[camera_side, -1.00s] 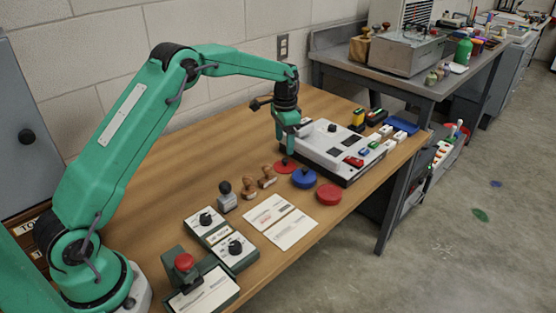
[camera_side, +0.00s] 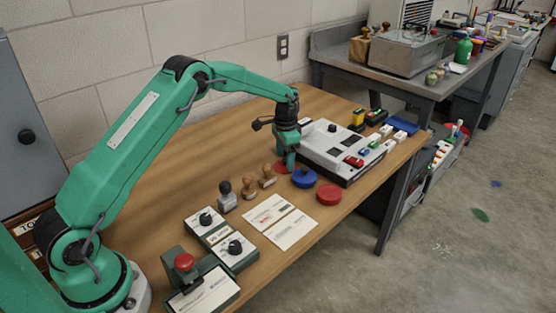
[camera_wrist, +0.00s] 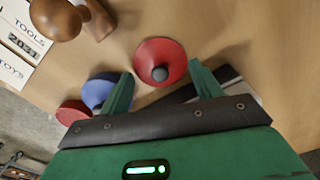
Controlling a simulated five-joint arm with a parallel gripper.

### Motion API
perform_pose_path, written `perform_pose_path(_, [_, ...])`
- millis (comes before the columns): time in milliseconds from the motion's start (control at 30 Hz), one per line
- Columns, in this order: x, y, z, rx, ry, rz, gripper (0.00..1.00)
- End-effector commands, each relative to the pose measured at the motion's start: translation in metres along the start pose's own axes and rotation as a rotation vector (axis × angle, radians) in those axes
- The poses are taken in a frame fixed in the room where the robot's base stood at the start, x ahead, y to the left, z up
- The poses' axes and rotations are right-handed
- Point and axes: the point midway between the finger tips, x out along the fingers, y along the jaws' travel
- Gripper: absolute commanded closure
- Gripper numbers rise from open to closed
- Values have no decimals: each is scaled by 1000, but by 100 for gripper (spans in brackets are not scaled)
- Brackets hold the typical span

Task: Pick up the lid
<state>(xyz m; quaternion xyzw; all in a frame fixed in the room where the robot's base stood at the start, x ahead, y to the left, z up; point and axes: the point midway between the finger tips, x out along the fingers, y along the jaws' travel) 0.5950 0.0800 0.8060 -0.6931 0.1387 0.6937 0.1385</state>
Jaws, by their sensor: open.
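A red round lid (camera_side: 280,167) with a small dark knob lies flat on the wooden table beside the white device. In the wrist view the red lid (camera_wrist: 168,52) is just beyond my fingertips, its knob roughly in line with the gap between them. My gripper (camera_side: 289,163) points down above it, open and empty; its two green fingers (camera_wrist: 162,85) stand apart. In the side view the gripper hides part of the lid. A blue round piece (camera_side: 304,179) sits close to its right, partly behind my left finger in the wrist view.
Another red round piece (camera_side: 329,194) lies beyond the blue one. A white device (camera_side: 345,148) stands right behind the gripper. Wooden stamps (camera_side: 249,187) and cards (camera_side: 290,228) lie nearer the front. The table's back left is clear.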

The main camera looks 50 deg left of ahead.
Motion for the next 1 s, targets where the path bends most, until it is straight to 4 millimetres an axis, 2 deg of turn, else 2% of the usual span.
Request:
perform_pose_path(200, [13, 0, 0, 0, 0, 0, 36])
perform_pose_path(667, [13, 0, 0, 0, 1, 0, 36])
perform_pose_path(767, [13, 0, 0, 0, 1, -1, 51])
perform_pose_path(900, [14, 0, 0, 0, 0, 0, 78])
perform_pose_path(1000, [15, 0, 1, 0, -2, 1, 82])
